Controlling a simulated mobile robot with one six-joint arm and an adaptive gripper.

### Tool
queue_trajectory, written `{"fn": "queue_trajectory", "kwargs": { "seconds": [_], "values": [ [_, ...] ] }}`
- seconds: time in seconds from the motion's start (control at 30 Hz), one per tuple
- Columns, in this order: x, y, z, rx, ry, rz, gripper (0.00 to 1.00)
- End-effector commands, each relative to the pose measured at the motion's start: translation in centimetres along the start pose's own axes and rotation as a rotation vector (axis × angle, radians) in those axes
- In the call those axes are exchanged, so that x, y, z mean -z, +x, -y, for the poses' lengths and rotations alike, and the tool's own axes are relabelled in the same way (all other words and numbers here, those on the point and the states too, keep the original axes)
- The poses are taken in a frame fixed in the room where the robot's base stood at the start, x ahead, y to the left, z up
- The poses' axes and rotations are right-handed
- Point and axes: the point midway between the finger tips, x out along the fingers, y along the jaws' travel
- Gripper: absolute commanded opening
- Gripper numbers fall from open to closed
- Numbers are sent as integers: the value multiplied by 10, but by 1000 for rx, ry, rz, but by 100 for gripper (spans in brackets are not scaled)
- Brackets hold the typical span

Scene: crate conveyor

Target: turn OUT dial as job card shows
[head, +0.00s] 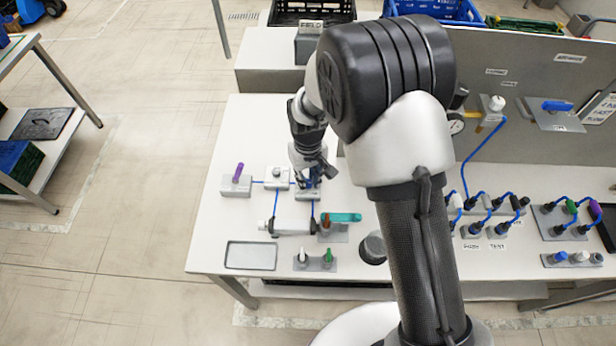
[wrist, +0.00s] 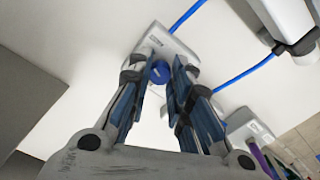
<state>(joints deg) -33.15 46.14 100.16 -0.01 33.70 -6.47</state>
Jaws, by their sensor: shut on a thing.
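The blue dial (wrist: 160,73) sits on a small grey block (wrist: 176,44) with a label too small to read, so I cannot confirm it is the OUT dial. In the head view the block (head: 309,195) stands on the white table and my gripper (head: 309,182) covers most of the dial. In the wrist view my gripper (wrist: 161,80) has one finger on each side of the dial and is shut on it. The dial's pointer direction is hard to make out. A white card (head: 603,108) at the right edge of the panel may be the job card; its content is unreadable.
Close by are a block with a purple handle (head: 238,172), a white cylinder (head: 291,226), a teal handle (head: 342,217) and a grey tray (head: 251,256). Blue tubes (head: 275,207) link the blocks. A grey panel (head: 540,75) stands behind the table's right side.

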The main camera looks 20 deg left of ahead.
Motion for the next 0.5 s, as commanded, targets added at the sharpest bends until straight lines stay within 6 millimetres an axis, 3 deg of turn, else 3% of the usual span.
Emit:
{"fn": "queue_trajectory", "kwargs": {
  "seconds": [0.5],
  "values": [
    [0,0,0,0,200,0,0]
  ]
}}
